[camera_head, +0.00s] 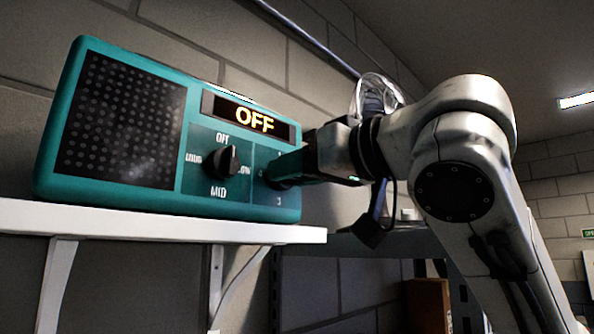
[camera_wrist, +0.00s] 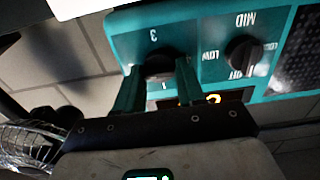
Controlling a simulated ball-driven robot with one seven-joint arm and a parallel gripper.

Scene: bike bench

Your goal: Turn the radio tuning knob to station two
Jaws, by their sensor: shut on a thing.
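The teal radio (camera_head: 150,195) stands on a white shelf in the head view, its display (camera_head: 255,118) reading "OFF" in yellow. The tuning knob (camera_wrist: 160,62) is the dark round knob beside the numeral 3 in the wrist view. My gripper (camera_wrist: 158,76) is shut on it, one finger on each side; the wrist view shows the radio upside down. In the head view my gripper (camera_head: 281,172) reaches the radio's right part from the right and hides most of that knob. Which station the knob points to cannot be told.
A second black knob (camera_head: 222,161), marked OFF, LOW, MID and LOUD, sits left of my gripper. A black speaker grille (camera_head: 118,118) fills the radio's left part. The white shelf (camera_head: 150,222) runs under the radio. A cardboard box (camera_head: 428,305) is lower right.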

